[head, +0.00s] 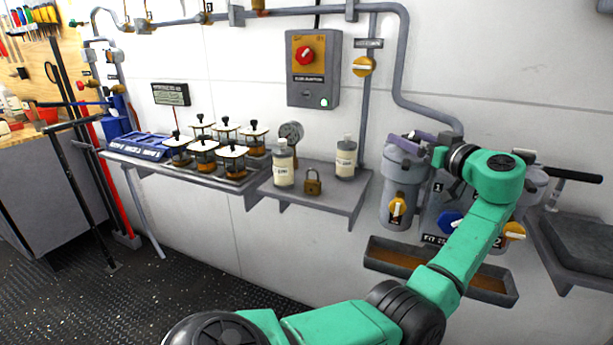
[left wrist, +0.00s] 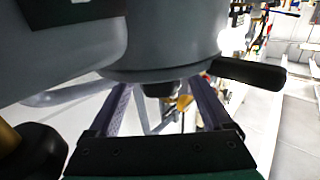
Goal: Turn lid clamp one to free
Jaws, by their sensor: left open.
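Grey canister one (head: 403,185), marked "1", hangs on the white wall at the right of the head view, with a yellow knob (head: 397,208) low on it. My left gripper (head: 428,146) is at the top of this canister, and its wrist hides much of the lid. In the left wrist view its two purple fingers (left wrist: 162,108) stand apart, open. A large grey rounded body fills the upper part there, with a black handle (left wrist: 250,73) sticking out to the right. I cannot tell for certain whether this handle is lid clamp one. My right gripper is not in view.
A second canister, partly hidden by my left arm, has a yellow knob (head: 514,232); a black-ended lever (head: 572,175) is beside it. A drip tray (head: 378,262) hangs below. A shelf (head: 335,195) with bottles and a padlock (head: 313,182) is to the left.

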